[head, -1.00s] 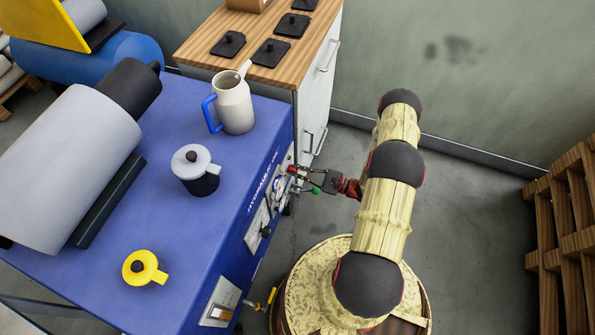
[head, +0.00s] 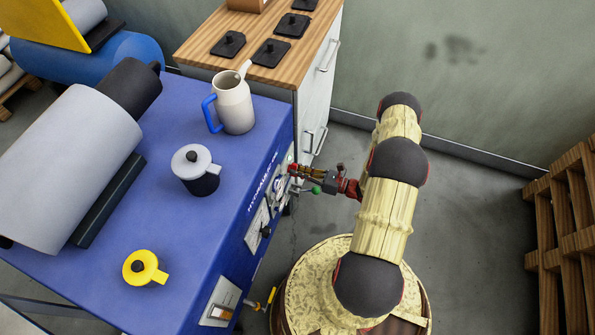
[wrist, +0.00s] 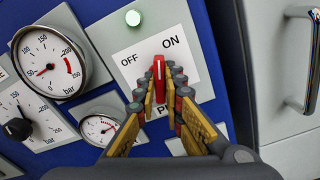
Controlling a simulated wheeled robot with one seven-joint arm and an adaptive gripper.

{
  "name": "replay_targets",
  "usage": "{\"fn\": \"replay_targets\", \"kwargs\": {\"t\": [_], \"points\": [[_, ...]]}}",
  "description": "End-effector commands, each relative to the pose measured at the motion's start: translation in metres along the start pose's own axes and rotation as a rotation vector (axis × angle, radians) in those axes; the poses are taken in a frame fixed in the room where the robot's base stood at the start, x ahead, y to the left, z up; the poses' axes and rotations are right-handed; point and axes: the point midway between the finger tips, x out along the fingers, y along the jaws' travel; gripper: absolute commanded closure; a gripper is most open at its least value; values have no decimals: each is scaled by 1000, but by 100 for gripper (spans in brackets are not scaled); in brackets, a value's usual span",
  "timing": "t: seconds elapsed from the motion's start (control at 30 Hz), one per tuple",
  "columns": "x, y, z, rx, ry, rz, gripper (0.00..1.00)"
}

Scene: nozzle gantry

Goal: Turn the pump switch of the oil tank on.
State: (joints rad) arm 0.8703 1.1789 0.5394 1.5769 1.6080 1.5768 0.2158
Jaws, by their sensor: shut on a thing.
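The blue oil tank unit (head: 235,165) stands at the left in the head view, its front panel facing right. In the wrist view the red pump switch (wrist: 158,70) sits on a white plate (wrist: 190,70) marked OFF at left and ON at upper right. Its red handle stands about upright in the picture, between the two words. My gripper (wrist: 164,88) is shut on the switch, with a yellow-sided finger on each side. In the head view my gripper (head: 297,170) reaches the panel from the right. The fingers hide part of the plate's lower label.
Pressure gauges (wrist: 45,68) and a black knob (wrist: 17,129) are left of the switch. A green lamp (wrist: 133,18) is above it. A cabinet (head: 318,90) with handles stands close to the right of the panel. A jug (head: 235,105) stands on the unit's top.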

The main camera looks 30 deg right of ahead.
Motion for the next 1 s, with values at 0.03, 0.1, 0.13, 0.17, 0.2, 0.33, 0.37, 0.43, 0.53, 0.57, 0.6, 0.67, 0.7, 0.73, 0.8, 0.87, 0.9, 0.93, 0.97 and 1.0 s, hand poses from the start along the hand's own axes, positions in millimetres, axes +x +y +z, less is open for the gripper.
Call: {"fn": "replay_targets", "kwargs": {"t": [0.03,0.1,0.13,0.17,0.2,0.33,0.37,0.43,0.53,0.57,0.6,0.67,0.7,0.73,0.8,0.87,0.9,0.93,0.97,1.0], "points": [[0,0,0,27,1,-1,100],[0,0,0,64,1,-1,100],[0,0,0,78,1,-1,100],[0,0,0,91,1,-1,100],[0,0,0,107,1,-1,100],[0,0,0,144,1,-1,100],[0,0,-1,150,1,-1,100],[0,0,-1,161,1,-1,100],[0,0,-1,170,1,-1,100],[0,0,-1,171,1,-1,100],[0,0,-1,172,1,-1,100],[0,0,-1,172,1,-1,100],[0,0,-1,172,1,-1,100],[0,0,-1,172,1,-1,100],[0,0,-1,172,1,-1,100],[0,0,-1,172,1,-1,100],[0,0,-1,172,1,-1,90],[0,0,-1,172,1,-1,88],[0,0,0,171,1,-1,86],[0,0,0,171,1,-1,84]]}}
